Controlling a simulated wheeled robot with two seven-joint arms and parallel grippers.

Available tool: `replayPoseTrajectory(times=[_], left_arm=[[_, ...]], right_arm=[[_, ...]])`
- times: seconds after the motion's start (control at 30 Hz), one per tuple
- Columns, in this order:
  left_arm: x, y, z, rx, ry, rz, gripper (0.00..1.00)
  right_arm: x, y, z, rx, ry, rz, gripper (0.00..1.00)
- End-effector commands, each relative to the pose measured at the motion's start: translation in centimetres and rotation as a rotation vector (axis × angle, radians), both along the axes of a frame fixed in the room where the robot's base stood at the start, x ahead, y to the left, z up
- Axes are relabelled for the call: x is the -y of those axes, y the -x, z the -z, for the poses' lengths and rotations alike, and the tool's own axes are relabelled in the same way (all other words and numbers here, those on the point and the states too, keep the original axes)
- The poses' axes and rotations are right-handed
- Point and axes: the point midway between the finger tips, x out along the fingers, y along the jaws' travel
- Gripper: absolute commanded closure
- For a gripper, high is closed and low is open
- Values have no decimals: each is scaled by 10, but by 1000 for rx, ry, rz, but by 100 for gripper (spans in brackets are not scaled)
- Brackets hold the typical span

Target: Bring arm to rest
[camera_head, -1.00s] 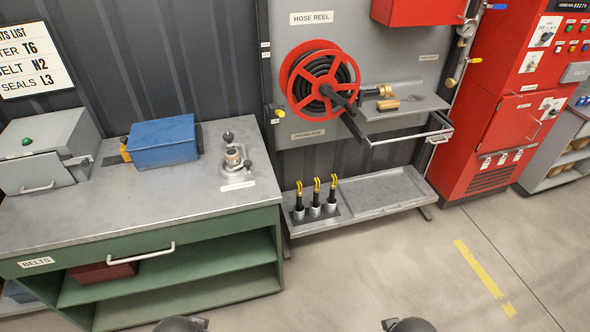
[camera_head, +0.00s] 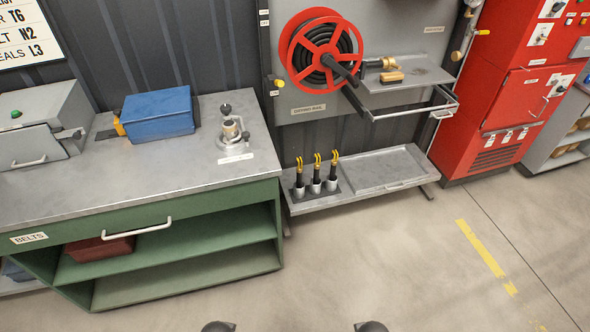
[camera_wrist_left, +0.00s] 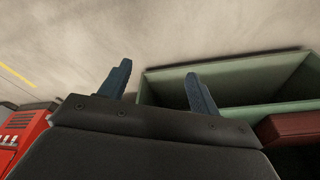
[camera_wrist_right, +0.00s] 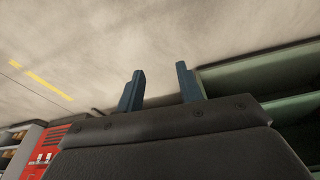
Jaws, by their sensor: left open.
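My left gripper (camera_wrist_left: 155,74) shows in the left wrist view with its two blue fingers spread and nothing between them. Pale floor and the green bench shelves (camera_wrist_left: 240,83) lie beyond the fingers. My right gripper (camera_wrist_right: 160,75) shows in the right wrist view, its fingers also apart and empty, over floor beside the green shelves. In the head view only two dark rounded tips of my arms show at the bottom edge; the gripper fingers are out of sight there.
A green workbench (camera_head: 180,196) stands at left with a blue box (camera_head: 158,115) on top. A hose reel (camera_head: 323,52) hangs behind a low metal rack (camera_head: 385,172). A red cabinet (camera_head: 500,110) stands at right. The floor in front is clear.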

Motion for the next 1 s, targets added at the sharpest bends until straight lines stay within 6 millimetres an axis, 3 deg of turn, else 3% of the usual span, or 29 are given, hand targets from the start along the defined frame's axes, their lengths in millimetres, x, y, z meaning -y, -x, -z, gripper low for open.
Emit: replayPoseTrajectory(times=[0.03, 0.2, 0.3, 0.4, 0.5, 0.6, 1.0], left_arm=[[1, 5, 39, -13, 0, 2, 37], [3, 29, 141, -41, 2, 6, 37], [4, 46, 191, -54, 4, 9, 37], [3, 63, 229, -64, 5, 10, 37], [3, 74, 253, -70, 5, 12, 37], [3, 80, 264, -72, 6, 12, 37], [3, 81, 265, -73, 6, 12, 37]], right_arm=[[-1, 5, 39, -13, 1, -1, 64], [-3, 29, 141, -40, -3, -6, 64], [-3, 46, 191, -54, -4, -9, 64], [-3, 63, 229, -64, -5, -10, 64], [-3, 74, 253, -70, -4, -12, 64], [-2, 80, 264, -72, -5, -12, 64], [-2, 81, 265, -73, -5, -12, 64]])
